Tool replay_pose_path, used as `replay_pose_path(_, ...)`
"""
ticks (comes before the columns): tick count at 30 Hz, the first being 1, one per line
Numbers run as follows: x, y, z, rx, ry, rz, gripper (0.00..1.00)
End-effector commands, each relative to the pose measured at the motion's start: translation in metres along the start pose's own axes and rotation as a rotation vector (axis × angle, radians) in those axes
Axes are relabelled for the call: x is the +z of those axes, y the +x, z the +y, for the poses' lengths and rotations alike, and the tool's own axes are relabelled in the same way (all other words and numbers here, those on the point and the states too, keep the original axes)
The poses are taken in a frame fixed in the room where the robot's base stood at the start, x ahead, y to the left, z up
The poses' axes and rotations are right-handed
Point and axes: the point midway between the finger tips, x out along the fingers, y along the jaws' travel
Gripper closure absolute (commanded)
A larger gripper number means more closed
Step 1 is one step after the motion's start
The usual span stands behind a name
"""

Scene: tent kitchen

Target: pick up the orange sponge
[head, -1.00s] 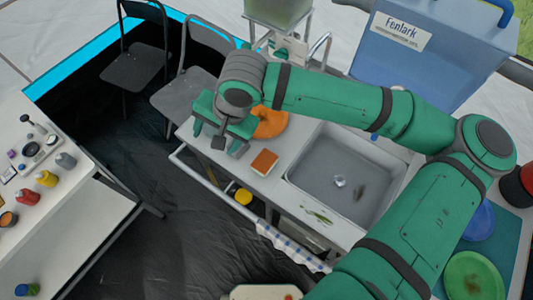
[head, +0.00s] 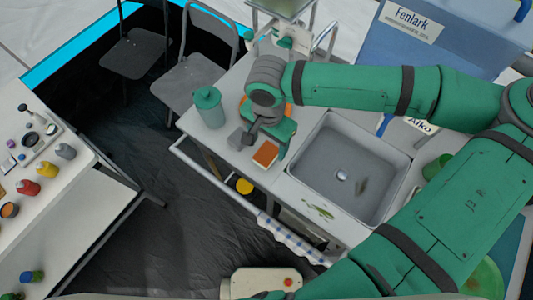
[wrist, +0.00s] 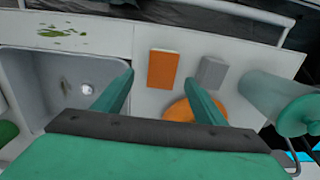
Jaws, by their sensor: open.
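The orange sponge (head: 265,154) is a small rectangular block lying flat on the white counter, left of the sink. In the wrist view the sponge (wrist: 163,69) shows upright in the picture, between my two fingertips and past them. My gripper (head: 265,143) is open and empty, pointing down close over the sponge in the head view. Its two green fingers also show in the wrist view (wrist: 158,82), spread apart on either side. I cannot tell the exact height above the sponge. No contact is visible.
A grey block (wrist: 212,73) lies beside the sponge. A round orange thing (wrist: 180,110) is partly behind a finger. A teal lidded pitcher (head: 208,105) stands at the counter's left end. The sink (head: 352,170) is to the right. A bare counter strip (wrist: 140,45) lies beside the sponge.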

Motion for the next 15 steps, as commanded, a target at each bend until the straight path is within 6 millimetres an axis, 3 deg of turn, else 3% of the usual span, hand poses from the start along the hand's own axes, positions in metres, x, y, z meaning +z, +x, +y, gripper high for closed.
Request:
replay_pose_path(9,0.001,0.041,-0.004,0.001,-0.007,-0.001,0.35)
replay_pose_path(15,0.001,0.048,-0.005,-0.001,-0.007,0.000,0.35)
